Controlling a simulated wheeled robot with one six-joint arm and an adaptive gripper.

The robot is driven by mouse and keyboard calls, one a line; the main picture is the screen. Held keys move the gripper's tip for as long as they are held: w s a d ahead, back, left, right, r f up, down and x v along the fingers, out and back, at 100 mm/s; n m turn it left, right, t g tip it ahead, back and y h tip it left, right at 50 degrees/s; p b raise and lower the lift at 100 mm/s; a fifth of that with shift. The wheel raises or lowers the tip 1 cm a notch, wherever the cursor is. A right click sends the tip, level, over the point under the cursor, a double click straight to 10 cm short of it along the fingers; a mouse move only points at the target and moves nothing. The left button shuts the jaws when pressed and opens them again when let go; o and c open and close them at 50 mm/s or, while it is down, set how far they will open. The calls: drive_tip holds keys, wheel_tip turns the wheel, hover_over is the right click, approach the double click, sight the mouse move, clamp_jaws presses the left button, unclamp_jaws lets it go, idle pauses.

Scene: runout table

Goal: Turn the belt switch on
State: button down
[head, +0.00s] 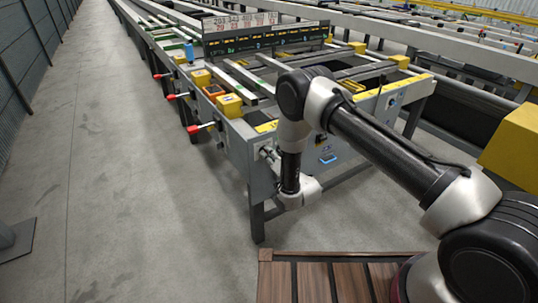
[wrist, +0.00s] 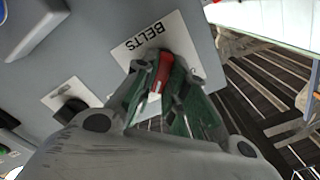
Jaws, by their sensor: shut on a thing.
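The belt switch (wrist: 164,68) has a red handle and sits on a white plate (wrist: 135,46) lettered "BELTS", on a grey panel. The plate looks turned around in the wrist view. My gripper (wrist: 161,86) has its fingers on both sides of the red handle and is shut on it. Part of the handle and the lower plate are hidden by the fingers. In the head view my gripper (head: 267,154) is at the end face of the runout table (head: 238,150), and the switch is too small and covered to make out.
A black knob (wrist: 71,110) on another white plate is beside the switch. Red-tipped levers (head: 193,129) stick out from the table's left side. Yellow blocks (head: 229,105) sit on its top. The floor (head: 120,180) at left is clear.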

drive_tip(key=c, duration=1.5)
unclamp_jaws()
drive_tip(key=shift+o, duration=0.2)
drive_tip(key=v, duration=1.2)
drive_tip(key=shift+f, duration=0.1)
